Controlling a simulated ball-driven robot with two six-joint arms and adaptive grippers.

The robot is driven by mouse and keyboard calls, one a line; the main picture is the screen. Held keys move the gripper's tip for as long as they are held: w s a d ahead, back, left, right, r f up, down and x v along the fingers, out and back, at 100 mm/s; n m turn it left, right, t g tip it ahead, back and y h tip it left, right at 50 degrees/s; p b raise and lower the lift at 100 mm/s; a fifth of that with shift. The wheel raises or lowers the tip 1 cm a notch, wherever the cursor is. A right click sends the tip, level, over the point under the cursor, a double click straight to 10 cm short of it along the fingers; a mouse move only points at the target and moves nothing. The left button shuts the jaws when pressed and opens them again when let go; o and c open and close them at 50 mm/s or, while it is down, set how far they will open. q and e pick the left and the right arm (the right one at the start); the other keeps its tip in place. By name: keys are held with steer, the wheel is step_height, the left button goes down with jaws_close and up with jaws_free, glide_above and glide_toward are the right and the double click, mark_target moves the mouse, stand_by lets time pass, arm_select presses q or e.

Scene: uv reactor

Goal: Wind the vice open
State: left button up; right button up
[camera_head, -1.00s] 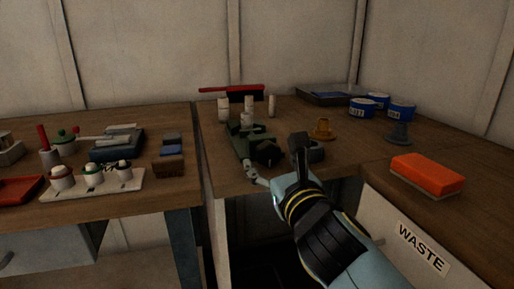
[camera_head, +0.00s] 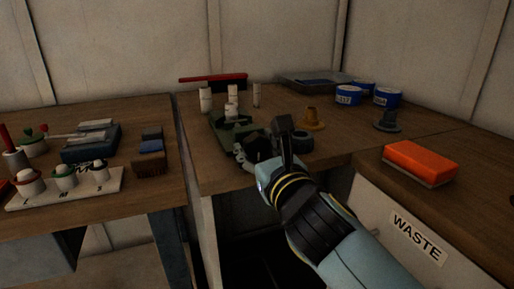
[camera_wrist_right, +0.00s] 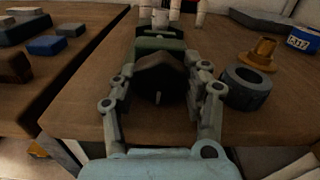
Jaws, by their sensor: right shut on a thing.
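The green vice (camera_head: 228,126) stands near the front edge of the right-hand bench, with its dark handle knob (camera_head: 262,146) toward me. In the right wrist view the green vice body (camera_wrist_right: 160,44) lies behind the dark faceted knob (camera_wrist_right: 162,76). My right gripper (camera_head: 262,150) has its grey fingers on either side of the knob and is shut on it, as the right wrist view (camera_wrist_right: 162,90) also shows. The vice's jaws are small and partly hidden, so their gap cannot be told. My left gripper is not in view.
A dark ring (camera_head: 300,142) lies close right of the gripper. White cylinders (camera_head: 232,98) stand by the vice. The left bench (camera_head: 100,212) is separated by a gap.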

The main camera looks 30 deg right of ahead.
steer(key=shift+r+n+p, duration=0.2)
steer(key=shift+n+p, duration=0.5)
steer(key=shift+p, duration=0.2)
steer(key=shift+c, duration=0.2)
steer(key=shift+n+p, duration=0.3)
steer(key=shift+n, duration=0.1)
steer(key=shift+f+n, duration=0.2)
steer(key=shift+n, duration=0.1)
steer(key=o, duration=1.2)
